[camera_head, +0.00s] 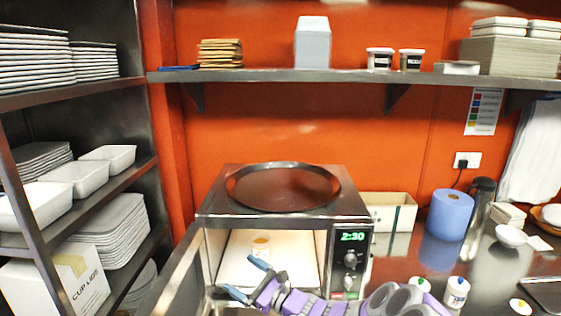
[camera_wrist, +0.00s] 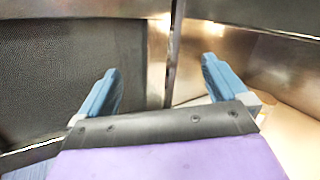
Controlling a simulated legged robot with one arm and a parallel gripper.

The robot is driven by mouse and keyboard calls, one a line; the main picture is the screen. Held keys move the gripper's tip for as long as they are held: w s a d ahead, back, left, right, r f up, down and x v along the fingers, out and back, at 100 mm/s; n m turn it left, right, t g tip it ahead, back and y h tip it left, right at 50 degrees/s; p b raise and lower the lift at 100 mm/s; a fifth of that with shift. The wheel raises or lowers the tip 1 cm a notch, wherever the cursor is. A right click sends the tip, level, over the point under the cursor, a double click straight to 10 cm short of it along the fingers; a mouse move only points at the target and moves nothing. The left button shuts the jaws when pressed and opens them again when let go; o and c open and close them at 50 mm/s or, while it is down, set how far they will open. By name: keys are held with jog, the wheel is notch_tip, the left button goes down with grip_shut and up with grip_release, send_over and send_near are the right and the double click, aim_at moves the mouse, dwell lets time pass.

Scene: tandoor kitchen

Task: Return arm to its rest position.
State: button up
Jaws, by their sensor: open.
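My gripper (camera_head: 249,280) is in front of the open microwave (camera_head: 211,208), at the lower left of its opening in the head view. Its two blue fingers are spread apart with nothing between them. They also show in the wrist view (camera_wrist: 158,92), in front of dark and shiny metal panels. My purple arm reaches in from the lower right of the head view.
The microwave door (camera_head: 180,275) stands open at the left. A round metal tray (camera_head: 283,187) lies on top of the microwave. Small jars (camera_head: 456,291), a blue roll (camera_head: 452,214) and a dark flask (camera_head: 479,205) stand to the right. A shelf rack (camera_head: 110,175) is at the left.

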jog(key=s+a+r+n+g+y, duration=0.3)
jog(key=s+a+r+n+g, duration=0.2)
jog(key=s+r+n+g, duration=0.45)
jog(key=s+r+n+g+h, duration=0.2)
jog(key=s+n+g+h, duration=0.4)
jog(key=s, duration=1.1)
jog(key=s+d+f+n+t+h, duration=0.1)
jog(key=s+d+f+n+h, duration=0.2)
jog(key=s+d, duration=0.35)
jog(key=s+d+f+n+h, duration=0.3)
jog(key=s+d, duration=0.2)
jog(key=s, duration=0.2)
jog(key=s+d+f+t+h, duration=0.1)
jog(key=s+d+h, duration=0.2)
jog(key=d, duration=0.5)
jog(key=s+d+f+t+h, duration=0.1)
jog(key=s+d+h, duration=0.2)
jog(key=d, duration=0.6)
jog(key=shift+d+f+h, duration=0.2)
jog(key=shift+d+h, duration=0.05)
jog(key=shift+h, duration=0.55)
